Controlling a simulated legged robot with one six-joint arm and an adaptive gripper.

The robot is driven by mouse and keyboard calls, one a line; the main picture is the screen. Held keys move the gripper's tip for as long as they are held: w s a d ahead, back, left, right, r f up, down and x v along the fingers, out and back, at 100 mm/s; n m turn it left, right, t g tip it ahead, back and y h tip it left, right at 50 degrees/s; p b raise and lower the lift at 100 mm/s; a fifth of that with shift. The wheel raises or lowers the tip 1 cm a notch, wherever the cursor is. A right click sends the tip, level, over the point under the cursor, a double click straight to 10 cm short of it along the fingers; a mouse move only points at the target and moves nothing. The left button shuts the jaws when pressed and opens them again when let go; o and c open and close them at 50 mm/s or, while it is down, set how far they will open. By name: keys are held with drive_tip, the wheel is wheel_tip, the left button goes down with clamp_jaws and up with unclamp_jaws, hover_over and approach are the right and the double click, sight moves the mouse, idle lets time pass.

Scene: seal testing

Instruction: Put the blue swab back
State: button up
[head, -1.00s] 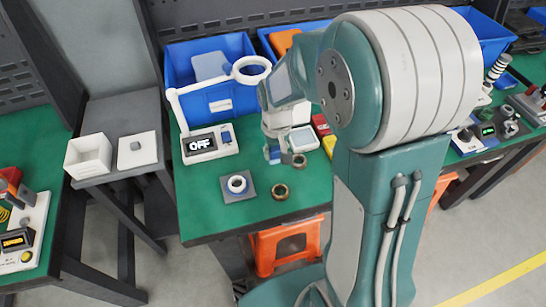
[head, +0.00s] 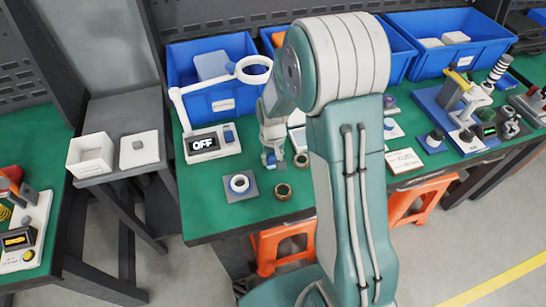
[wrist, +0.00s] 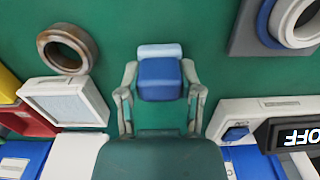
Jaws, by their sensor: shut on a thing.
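The blue swab (wrist: 160,80) is a small blue block with a pale blue-white end. In the wrist view it sits between the two fingers of my gripper (wrist: 160,95), which is shut on it. In the head view my gripper (head: 272,160) points down over the green bench, and the swab shows small at its tip. I cannot tell whether the swab touches the bench. A white-framed square pad (wrist: 66,101) lies left of the gripper in the wrist view; my arm partly hides it in the head view.
A brown ring (head: 283,191) lies near the bench's front, another (head: 301,160) beside my gripper. A white-and-blue ring (head: 239,184) sits on a grey plate. A device reading OFF (head: 205,143) carries a ring-shaped arm. Blue bins (head: 212,106) line the back.

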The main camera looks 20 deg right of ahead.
sight(273, 155)
drive_tip(key=o, duration=1.1)
drive_tip(key=shift+a, duration=0.25)
drive_tip(key=shift+d, duration=0.35)
drive_tip(key=shift+r, duration=0.15)
wheel_tip(273, 155, up, 11)
drive_tip(key=s+r+t, duration=0.2)
drive_tip(key=s+r, duration=0.6)
drive_tip(key=r, duration=0.3)
drive_tip(key=shift+s+a+r+t, duration=0.1)
drive_tip(key=shift+s+r+t, duration=0.6)
drive_tip(key=shift+s, duration=1.45)
drive_tip(key=shift+s+r+t, duration=0.5)
drive_tip(key=shift+s+r, duration=0.35)
drive_tip(key=shift+s, duration=1.35)
drive_tip(key=shift+s+a+r+t, duration=0.1)
drive_tip(key=shift+s+r+t, duration=0.6)
drive_tip(key=shift+s, duration=1.45)
